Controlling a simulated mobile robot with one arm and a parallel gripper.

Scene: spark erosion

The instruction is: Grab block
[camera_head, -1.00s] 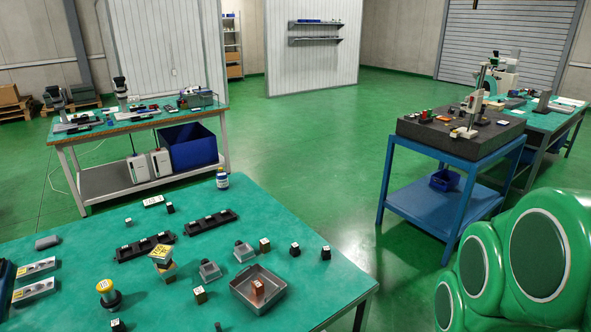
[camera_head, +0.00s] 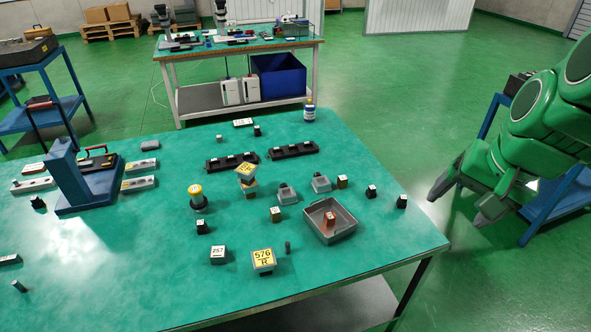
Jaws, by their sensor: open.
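Several small blocks stand on the green-topped table. A copper-coloured block (camera_head: 330,219) stands inside a grey open tray (camera_head: 346,233). A block with a yellow 576 label (camera_head: 263,261) and a white-topped block marked 257 (camera_head: 218,255) are near the front edge. A yellow-labelled block (camera_head: 246,173) sits tilted on another one. Brass-sided blocks (camera_head: 276,215) and small black blocks (camera_head: 371,191) stand around the tray. Which block is meant cannot be told. My gripper (camera_head: 457,206) is open and empty, right of the table, apart from all blocks, fingers pointing down-left.
Black slotted racks (camera_head: 292,150), a yellow-topped round piece (camera_head: 197,197), a bottle (camera_head: 309,110) and a blue stand (camera_head: 72,180) are on the table. A second bench (camera_head: 240,43) is behind. A blue stand with a dark slab is partly behind my arm. Green floor between is clear.

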